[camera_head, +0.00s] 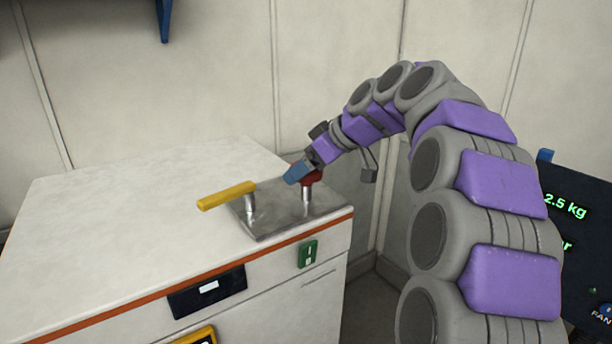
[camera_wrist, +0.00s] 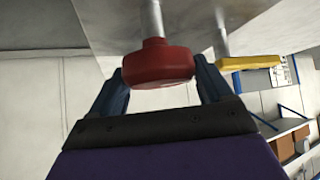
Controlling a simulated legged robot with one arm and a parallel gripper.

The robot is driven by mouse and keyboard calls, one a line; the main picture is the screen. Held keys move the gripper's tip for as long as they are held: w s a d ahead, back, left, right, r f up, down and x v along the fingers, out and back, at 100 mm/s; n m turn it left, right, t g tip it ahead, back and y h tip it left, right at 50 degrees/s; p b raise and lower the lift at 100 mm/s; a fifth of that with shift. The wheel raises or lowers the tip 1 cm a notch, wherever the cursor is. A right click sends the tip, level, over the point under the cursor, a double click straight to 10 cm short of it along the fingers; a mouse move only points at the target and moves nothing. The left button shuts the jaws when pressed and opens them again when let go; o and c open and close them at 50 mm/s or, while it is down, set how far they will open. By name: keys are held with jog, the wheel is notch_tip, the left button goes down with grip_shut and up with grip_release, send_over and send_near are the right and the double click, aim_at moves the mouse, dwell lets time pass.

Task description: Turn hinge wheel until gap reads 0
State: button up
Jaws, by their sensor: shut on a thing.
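A red round knob (camera_head: 313,177) sits on a short metal post on a steel plate (camera_head: 285,222) at the cabinet's right end. It may be the hinge wheel, but no label shows. In the wrist view the red knob (camera_wrist: 158,62) lies between the two blue fingers of my gripper (camera_wrist: 162,80). My gripper (camera_head: 299,172) is shut on the knob, and its blue fingers partly hide it in the head view. No gap reading can be made out in either view.
A yellow lever handle (camera_head: 227,195) stands on the same plate, left of the knob. The white cabinet top (camera_head: 130,210) is otherwise clear. The cabinet front has a green switch (camera_head: 308,253) and a dark panel (camera_head: 207,291). A screen (camera_head: 580,225) at right reads "2.5 kg".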

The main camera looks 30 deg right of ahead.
jog(key=shift+n+y+b, duration=0.3)
jog(key=shift+n+b, duration=0.1)
jog(key=o, duration=1)
jog(key=shift+w, duration=0.1)
jog(key=shift+c, duration=0.2)
jog(key=shift+d, duration=0.1)
jog(key=p+v, duration=0.6)
jog(key=v, duration=1.1)
jog(key=shift+d+r, duration=0.15)
jog(key=shift+r, duration=0.1)
jog(key=shift+w, duration=0.15)
